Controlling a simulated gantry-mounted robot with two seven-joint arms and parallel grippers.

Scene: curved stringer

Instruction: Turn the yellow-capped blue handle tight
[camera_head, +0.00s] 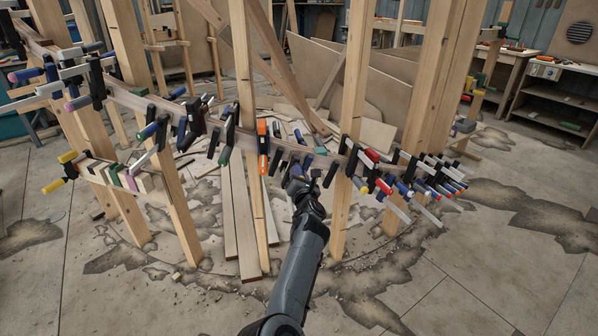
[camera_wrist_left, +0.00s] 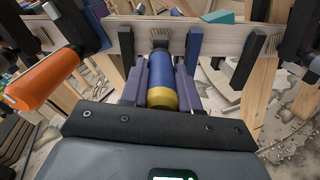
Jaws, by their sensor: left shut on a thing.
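The yellow-capped blue handle (camera_wrist_left: 161,80) stands out from the curved wooden stringer in the left wrist view, its yellow end towards my palm. My left gripper (camera_wrist_left: 162,88) has one finger on each side of the handle and is shut on it. In the head view my left gripper (camera_head: 303,188) is at the front of the curved stringer (camera_head: 223,124), near its middle. The handle is small and mostly hidden by the gripper there. My right gripper is not in view.
An orange-handled clamp (camera_wrist_left: 45,82) is close to the left of my gripper, and a black clamp bar (camera_wrist_left: 246,60) is to the right. Several other clamps line the stringer. A wooden post (camera_head: 350,130) stands right of my gripper. Loose boards (camera_head: 245,220) lie on the floor.

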